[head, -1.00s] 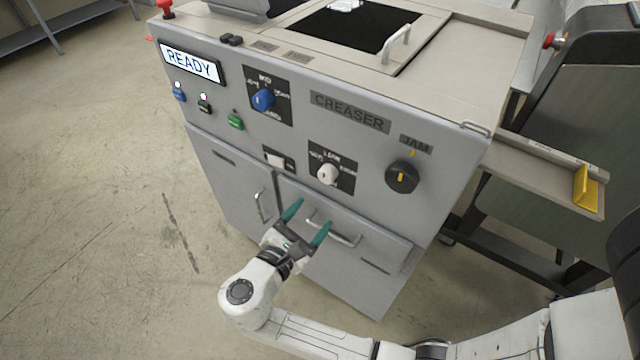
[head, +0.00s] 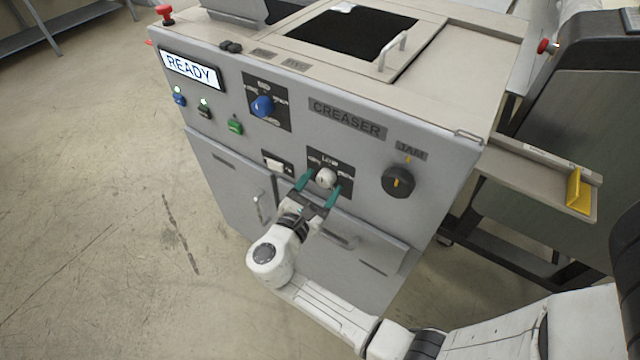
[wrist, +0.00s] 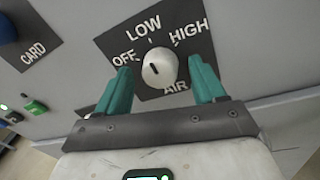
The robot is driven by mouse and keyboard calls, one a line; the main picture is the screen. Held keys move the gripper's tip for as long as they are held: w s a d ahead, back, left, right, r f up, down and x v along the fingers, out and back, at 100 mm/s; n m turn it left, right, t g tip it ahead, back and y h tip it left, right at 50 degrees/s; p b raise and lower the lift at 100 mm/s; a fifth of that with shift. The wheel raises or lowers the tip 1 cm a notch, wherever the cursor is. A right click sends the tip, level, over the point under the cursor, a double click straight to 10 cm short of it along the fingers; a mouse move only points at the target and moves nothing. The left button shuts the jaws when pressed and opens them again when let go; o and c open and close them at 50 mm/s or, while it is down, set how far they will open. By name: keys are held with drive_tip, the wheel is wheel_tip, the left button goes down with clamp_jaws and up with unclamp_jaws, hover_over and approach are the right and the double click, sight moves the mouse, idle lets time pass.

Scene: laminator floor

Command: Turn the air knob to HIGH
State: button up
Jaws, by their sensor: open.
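The air knob is a white round knob (head: 326,177) on a dark plate on the machine's grey front. In the wrist view the knob (wrist: 160,67) sits among the labels OFF at left, LOW above, HIGH at upper right and AIR below. Its short dark mark lies on the left part of its face, towards the OFF and LOW side; I cannot tell exactly which label it points to. My gripper (head: 321,181) is open, its two teal fingers on either side of the knob. In the wrist view the gripper (wrist: 160,76) shows gaps between fingers and knob.
A blue knob (head: 262,106) is up and left, and a black JAM knob (head: 398,181) is to the right. A white rocker switch (head: 276,164) is close on the left. A drawer handle (head: 335,236) sticks out below my gripper. Open floor lies at left.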

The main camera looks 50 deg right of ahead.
drive_tip(key=shift+d, duration=0.1)
drive_tip(key=shift+c, duration=0.3)
drive_tip(key=c, duration=1)
drive_tip(key=m+b, duration=0.2)
drive_tip(key=b, duration=0.1)
drive_tip(key=shift+f+m, duration=0.3)
drive_tip(key=shift+m, duration=0.1)
drive_tip(key=m+b, duration=0.4)
drive_tip(key=b, duration=0.1)
drive_tip(key=shift+f+m+h, duration=0.15)
drive_tip(key=shift+m+h, duration=0.15)
drive_tip(key=shift+h, duration=0.1)
drive_tip(key=m+g+b, duration=0.1)
drive_tip(key=m+b, duration=0.2)
drive_tip(key=shift+m+b, duration=0.9)
drive_tip(key=shift+m, duration=0.1)
drive_tip(key=shift+r, duration=0.2)
